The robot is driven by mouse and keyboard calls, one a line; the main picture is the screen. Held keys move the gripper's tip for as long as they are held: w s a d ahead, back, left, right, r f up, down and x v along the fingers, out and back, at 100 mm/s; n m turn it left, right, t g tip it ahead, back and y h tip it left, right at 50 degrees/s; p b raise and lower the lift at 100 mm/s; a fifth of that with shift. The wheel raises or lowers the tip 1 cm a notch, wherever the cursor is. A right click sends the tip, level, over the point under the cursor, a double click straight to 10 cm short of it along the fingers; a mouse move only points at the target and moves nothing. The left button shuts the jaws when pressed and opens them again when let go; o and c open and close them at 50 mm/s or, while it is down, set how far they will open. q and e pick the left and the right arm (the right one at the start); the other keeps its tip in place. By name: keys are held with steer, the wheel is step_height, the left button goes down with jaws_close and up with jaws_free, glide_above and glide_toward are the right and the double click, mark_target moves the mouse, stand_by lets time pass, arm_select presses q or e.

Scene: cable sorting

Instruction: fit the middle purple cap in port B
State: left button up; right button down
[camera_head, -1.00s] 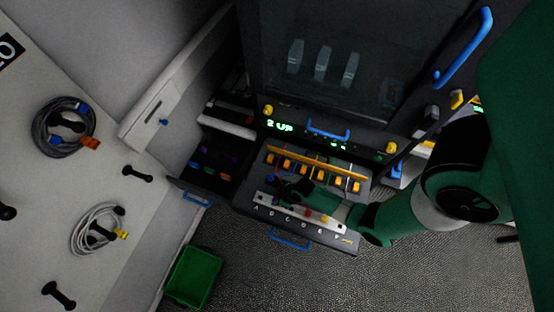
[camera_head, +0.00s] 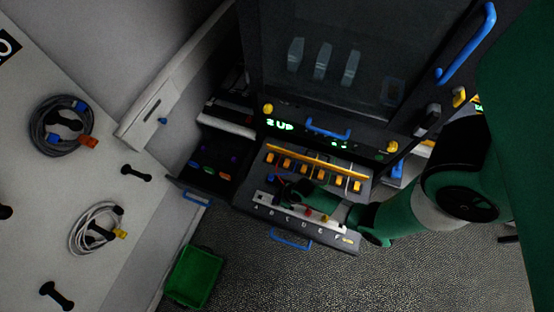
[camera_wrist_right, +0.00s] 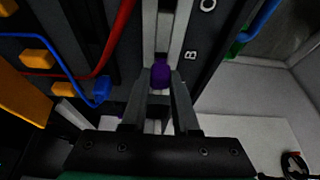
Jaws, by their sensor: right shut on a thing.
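My right gripper (camera_head: 284,191) reaches in from the right over the strip of lettered ports (camera_head: 262,197) and is partly hidden by its own arm. In the right wrist view my right gripper (camera_wrist_right: 158,82) is shut on a purple cap (camera_wrist_right: 160,73), held upright between the fingertips. The cap is over the light port strip (camera_wrist_right: 164,33), beside the letter B (camera_wrist_right: 190,55). Port B's opening is hidden, so I cannot tell whether the cap is seated. My left gripper is not in view.
Red and blue cables (camera_wrist_right: 108,50) run close beside the gripper. Orange plugs (camera_head: 306,174) line the panel behind the strip. A dark tray (camera_head: 196,181) with small coloured caps lies to the left. A green bin (camera_head: 193,276) stands on the floor. Coiled cables (camera_head: 62,126) hang at the left.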

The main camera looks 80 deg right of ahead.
steer(key=shift+f+b, duration=0.65)
steer(key=shift+f, duration=0.2)
stand_by(0.6)
steer(key=c, duration=0.6)
jaws_free()
steer(key=shift+o, duration=0.4)
steer(key=o, duration=0.4)
step_height(320, 180, up, 7)
steer(key=p, duration=0.7)
